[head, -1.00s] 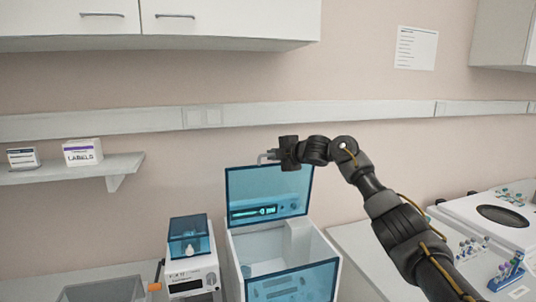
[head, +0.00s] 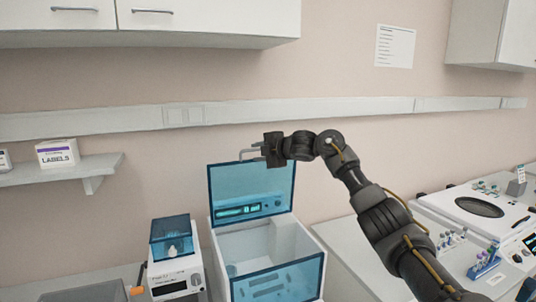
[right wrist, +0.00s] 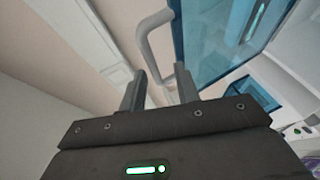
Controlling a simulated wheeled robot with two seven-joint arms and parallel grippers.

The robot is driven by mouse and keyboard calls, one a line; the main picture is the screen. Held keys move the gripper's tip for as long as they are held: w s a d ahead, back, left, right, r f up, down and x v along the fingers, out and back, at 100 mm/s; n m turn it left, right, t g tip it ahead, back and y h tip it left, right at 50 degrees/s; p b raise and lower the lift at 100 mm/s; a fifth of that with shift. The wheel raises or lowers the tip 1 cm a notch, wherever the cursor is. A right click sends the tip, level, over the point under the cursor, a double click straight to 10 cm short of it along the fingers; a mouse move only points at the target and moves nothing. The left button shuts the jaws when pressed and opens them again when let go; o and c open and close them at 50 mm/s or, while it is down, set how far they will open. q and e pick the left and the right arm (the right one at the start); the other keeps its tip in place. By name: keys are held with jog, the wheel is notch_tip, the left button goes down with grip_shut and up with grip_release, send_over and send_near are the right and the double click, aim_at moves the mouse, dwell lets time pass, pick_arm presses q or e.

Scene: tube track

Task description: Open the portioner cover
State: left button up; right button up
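A large white box (head: 222,247) with a clear blue front stands on the counter, which I take to be the portioner. Its see-through blue cover (head: 227,183) stands raised, nearly upright, at the back, and the box's top is open. A grey bar handle (head: 243,154) sits at the cover's top edge; it also shows in the right wrist view (right wrist: 148,40). My right gripper (head: 257,151) is at this handle. In the right wrist view its fingers (right wrist: 161,82) are spread, with the handle's end near the gap; contact cannot be told. My left gripper is not in view.
A smaller device (head: 175,275) with a blue lid stands to the left. A grey bin (head: 90,292) is at the lower left. A shelf (head: 105,165) holds a LABELS box (head: 58,153). At right, a white machine (head: 445,205) and tube racks (head: 485,262) stand on the bench.

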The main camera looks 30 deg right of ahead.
jog(key=b+v, duration=0.4)
jog(key=v, duration=0.5)
jog(key=shift+s, duration=0.15)
